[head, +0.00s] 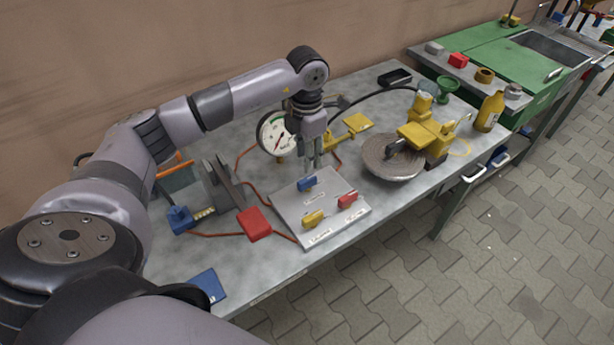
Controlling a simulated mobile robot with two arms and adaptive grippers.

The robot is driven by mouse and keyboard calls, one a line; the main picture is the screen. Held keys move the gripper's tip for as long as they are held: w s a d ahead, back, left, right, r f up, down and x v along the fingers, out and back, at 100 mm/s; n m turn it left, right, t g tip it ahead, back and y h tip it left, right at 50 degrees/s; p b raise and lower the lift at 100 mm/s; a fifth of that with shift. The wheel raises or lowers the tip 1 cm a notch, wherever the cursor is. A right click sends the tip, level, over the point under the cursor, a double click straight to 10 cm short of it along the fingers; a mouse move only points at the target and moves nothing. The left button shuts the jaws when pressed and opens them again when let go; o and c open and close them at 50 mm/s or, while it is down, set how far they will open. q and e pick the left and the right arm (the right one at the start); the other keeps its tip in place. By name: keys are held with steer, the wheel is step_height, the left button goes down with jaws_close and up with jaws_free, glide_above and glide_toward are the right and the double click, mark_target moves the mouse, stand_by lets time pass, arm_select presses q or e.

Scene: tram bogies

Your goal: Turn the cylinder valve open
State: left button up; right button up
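A light grey valve plate (290,212) lies on the bench with three small handles. They are a blue handle (307,184) at the back, a red handle (347,200) at the right and a yellow handle (313,219) at the front. Small labels sit beside the handles, too small to read, so I cannot tell which one is the cylinder valve. My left gripper (313,168) points down just above and behind the blue handle. Its fingers are close together; contact with the handle and any gap between the fingertips are unclear. My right gripper is not in view.
A round dial gauge (273,134) stands close behind the plate. A brake disc (391,159) with a yellow caliper (427,133) is to the right. A red block (253,224) and red hoses lie left of the plate. The bench front is mostly clear.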

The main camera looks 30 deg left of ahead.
mark_target(307, 179)
arm_select(q)
step_height(307, 179, down, 9)
steer(key=shift+f+p, duration=0.1)
steer(key=shift+p, duration=0.35)
steer(key=shift+c, duration=0.4)
jaws_close()
